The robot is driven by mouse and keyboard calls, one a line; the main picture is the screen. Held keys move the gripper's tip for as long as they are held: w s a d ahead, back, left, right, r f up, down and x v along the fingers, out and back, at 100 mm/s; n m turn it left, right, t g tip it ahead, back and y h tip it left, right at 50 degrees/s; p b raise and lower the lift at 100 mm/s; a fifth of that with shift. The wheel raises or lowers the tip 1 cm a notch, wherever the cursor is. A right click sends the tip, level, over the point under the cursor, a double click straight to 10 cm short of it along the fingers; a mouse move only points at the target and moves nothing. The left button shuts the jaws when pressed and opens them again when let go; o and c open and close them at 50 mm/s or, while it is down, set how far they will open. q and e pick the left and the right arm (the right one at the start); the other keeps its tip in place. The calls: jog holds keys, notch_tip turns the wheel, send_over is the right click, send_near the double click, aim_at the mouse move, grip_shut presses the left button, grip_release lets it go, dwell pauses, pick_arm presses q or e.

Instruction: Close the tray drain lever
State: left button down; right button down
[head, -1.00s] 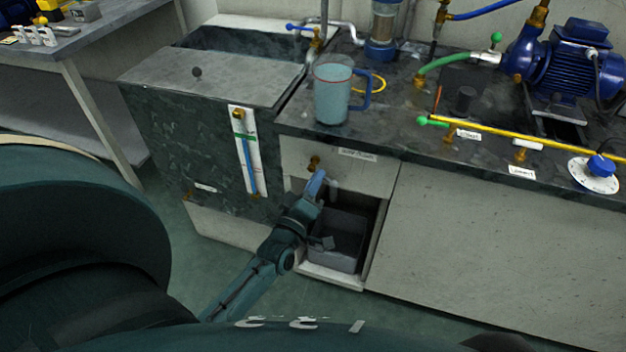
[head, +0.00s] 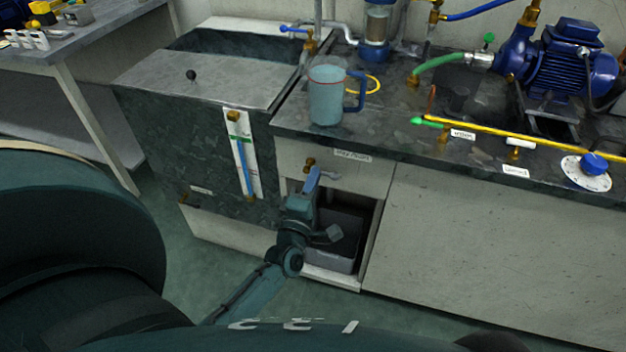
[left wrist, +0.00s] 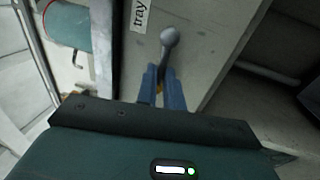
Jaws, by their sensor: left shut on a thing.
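The tray drain lever (head: 329,175) is a small grey handle with a round knob beside a brass fitting (head: 309,163) on the cabinet front, below a label reading tray drain (head: 352,156). My left gripper (head: 312,180) is at it, its blue fingers partly covering it in the head view. In the left wrist view the lever (left wrist: 169,38) runs from its knob down to between the two blue fingers of the left gripper (left wrist: 160,80), which are shut on it. Brass shows between the fingers. My right gripper is out of view.
Below the lever is an open compartment with a grey bin (head: 340,235). The dark counter (head: 400,130) above carries a clear jug (head: 327,95), a blue pump (head: 560,70) and a yellow pipe (head: 530,135). A stone tank (head: 180,130) stands to the left.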

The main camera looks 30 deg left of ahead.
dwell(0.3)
pick_arm(q)
jog(key=c, duration=1.5)
grip_release()
jog(key=shift+r, duration=0.15)
